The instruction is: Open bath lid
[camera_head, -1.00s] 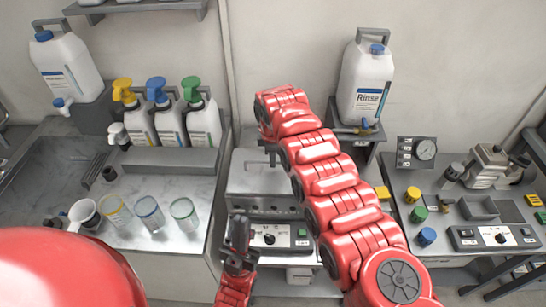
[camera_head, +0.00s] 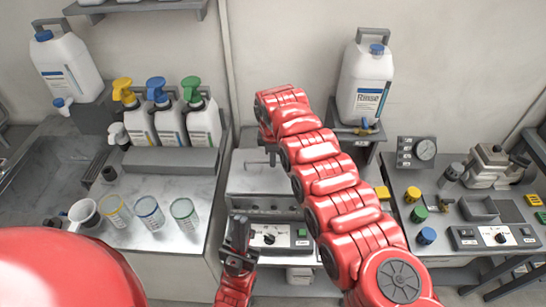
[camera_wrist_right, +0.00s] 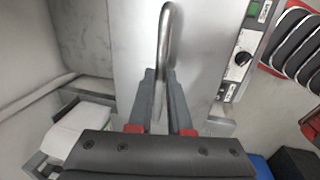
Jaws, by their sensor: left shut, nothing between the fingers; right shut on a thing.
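The bath (camera_head: 262,207) is a grey metal box behind a front panel with a black knob and a green switch. Its flat metal lid (camera_head: 248,180) lies over the top and looks closed; my right arm covers its right part. In the right wrist view, a curved metal bar handle (camera_wrist_right: 168,32) stands on the lid (camera_wrist_right: 125,35). My right gripper (camera_wrist_right: 161,74) is shut on this handle. In the head view, this gripper (camera_head: 264,161) is over the lid's back part. My left gripper (camera_head: 239,232) is shut and empty, in front of the bath's left front corner.
A Rinse canister (camera_head: 366,85) stands on a raised stand behind right. Pump bottles (camera_head: 168,120) and glass beakers (camera_head: 149,212) stand on the left counter. A control box with a knob (camera_head: 496,237) and small colored caps are on the right bench.

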